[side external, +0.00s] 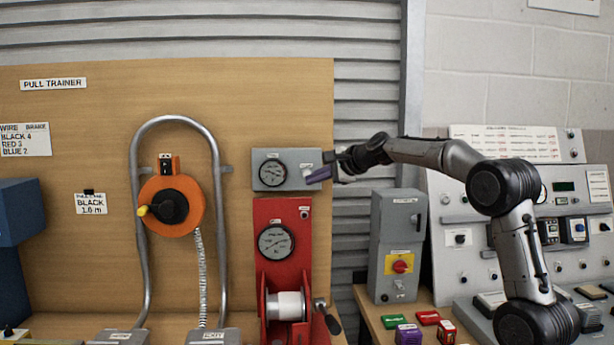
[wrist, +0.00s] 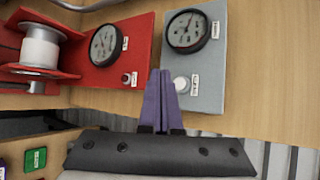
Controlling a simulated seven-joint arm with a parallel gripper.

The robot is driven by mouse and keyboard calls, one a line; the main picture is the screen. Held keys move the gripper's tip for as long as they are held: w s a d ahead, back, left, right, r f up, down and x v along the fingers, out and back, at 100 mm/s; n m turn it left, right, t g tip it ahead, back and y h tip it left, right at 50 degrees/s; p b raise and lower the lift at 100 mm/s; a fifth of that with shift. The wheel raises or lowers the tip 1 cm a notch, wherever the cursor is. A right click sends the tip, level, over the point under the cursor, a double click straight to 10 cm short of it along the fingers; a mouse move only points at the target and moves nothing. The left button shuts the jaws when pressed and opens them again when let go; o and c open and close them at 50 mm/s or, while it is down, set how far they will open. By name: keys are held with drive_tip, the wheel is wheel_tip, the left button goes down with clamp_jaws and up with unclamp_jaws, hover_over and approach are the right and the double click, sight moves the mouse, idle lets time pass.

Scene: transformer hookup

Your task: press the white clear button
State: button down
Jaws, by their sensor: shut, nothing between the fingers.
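A white button (wrist: 181,84) sits on the face of a grey gauge box (wrist: 207,88), below its round dial, with a small label beside it. The box also shows in the side external view (side external: 273,182), mounted on the wooden board, with the button (side external: 307,171) at its right end. My gripper (wrist: 159,73) has purple fingers, shut and empty. In the wrist view the fingertips overlap the gap just left of the button. In the side external view the gripper (side external: 310,180) reaches the box's right end, close to the button. I cannot tell whether they touch.
A red unit (side external: 284,250) with a dial, a small button (wrist: 128,78) and a white spool (wrist: 40,46) is mounted beside the grey box. An orange reel (side external: 172,212) hangs to the left. A grey switch box (side external: 398,245) stands to the lower right.

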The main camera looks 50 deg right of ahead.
drive_tip(key=shift+w+d, duration=1.25)
drive_tip(key=shift+w, duration=0.1)
idle(1.1)
drive_tip(key=shift+w+d, duration=0.2)
drive_tip(key=shift+d, duration=0.1)
drive_tip(key=shift+w+d, duration=0.3)
idle(1.0)
drive_tip(key=shift+s, duration=0.1)
drive_tip(key=shift+s+a, duration=0.5)
drive_tip(key=shift+a, duration=0.1)
drive_tip(key=shift+a, duration=0.1)
drive_tip(key=shift+s+a, duration=1.65)
drive_tip(key=shift+s, duration=0.1)
